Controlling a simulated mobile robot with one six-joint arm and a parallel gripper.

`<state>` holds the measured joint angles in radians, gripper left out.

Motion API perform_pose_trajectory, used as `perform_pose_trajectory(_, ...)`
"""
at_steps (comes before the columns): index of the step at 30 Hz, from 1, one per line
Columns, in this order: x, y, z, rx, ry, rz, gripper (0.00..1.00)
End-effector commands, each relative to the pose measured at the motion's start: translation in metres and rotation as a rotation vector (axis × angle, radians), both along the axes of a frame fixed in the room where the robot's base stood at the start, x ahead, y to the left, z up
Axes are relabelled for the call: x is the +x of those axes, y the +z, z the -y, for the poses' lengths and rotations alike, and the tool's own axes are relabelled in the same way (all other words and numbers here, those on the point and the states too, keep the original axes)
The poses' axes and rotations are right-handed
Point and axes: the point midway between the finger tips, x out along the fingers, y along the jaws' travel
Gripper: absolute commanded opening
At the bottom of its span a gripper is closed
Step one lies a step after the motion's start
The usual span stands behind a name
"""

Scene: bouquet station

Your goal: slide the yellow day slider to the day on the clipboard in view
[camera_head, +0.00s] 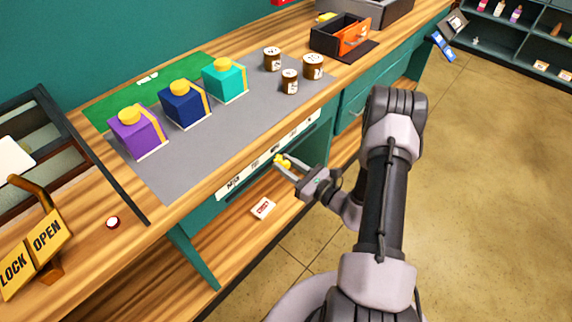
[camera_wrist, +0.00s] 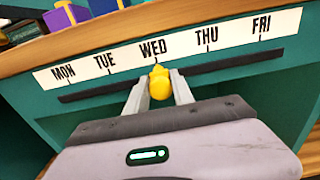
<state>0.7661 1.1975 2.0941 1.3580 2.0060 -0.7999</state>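The yellow day slider (camera_wrist: 160,84) sits on a dark rail (camera_wrist: 215,67) under a white day strip (camera_wrist: 105,60) reading MON, TUE, WED, THU, FRI. The slider is just below WED. My gripper (camera_wrist: 159,88) has one finger on each side of the slider, and the fingers look closed against it. In the head view, my gripper (camera_head: 282,164) is at the bench's front edge with the yellow slider (camera_head: 284,160) between its fingertips. The day strip (camera_head: 232,183) shows there partly, too small to read. I cannot make out a clipboard with a readable day.
Purple (camera_head: 138,132), navy (camera_head: 185,105) and teal (camera_head: 225,81) boxes with yellow tops stand on the grey mat (camera_head: 180,165). Brown jars (camera_head: 313,66) stand to their right. A LOCK/OPEN sign (camera_head: 38,245) is at left. A small white card (camera_head: 263,208) lies on the lower shelf.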

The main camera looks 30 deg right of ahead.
Motion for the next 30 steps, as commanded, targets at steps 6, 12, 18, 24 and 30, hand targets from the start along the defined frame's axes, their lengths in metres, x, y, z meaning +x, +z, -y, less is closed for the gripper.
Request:
perform_pose_trajectory(6, -0.0002, -0.0002, 0.0, 0.0, 0.0, 0.0, 0.0)
perform_pose_trajectory(12, -0.0003, -0.0003, 0.0, 0.0, 0.0, 0.0, 0.0)
perform_pose_trajectory(18, -0.0004, -0.0003, -0.0001, 0.0, 0.0, 0.0, 0.0)
perform_pose_trajectory(24, -0.0004, -0.0004, -0.0001, 0.0, 0.0, -0.001, 0.0)
perform_pose_trajectory(30, -0.0004, -0.0005, -0.0001, 0.001, 0.0, -0.001, 0.0)
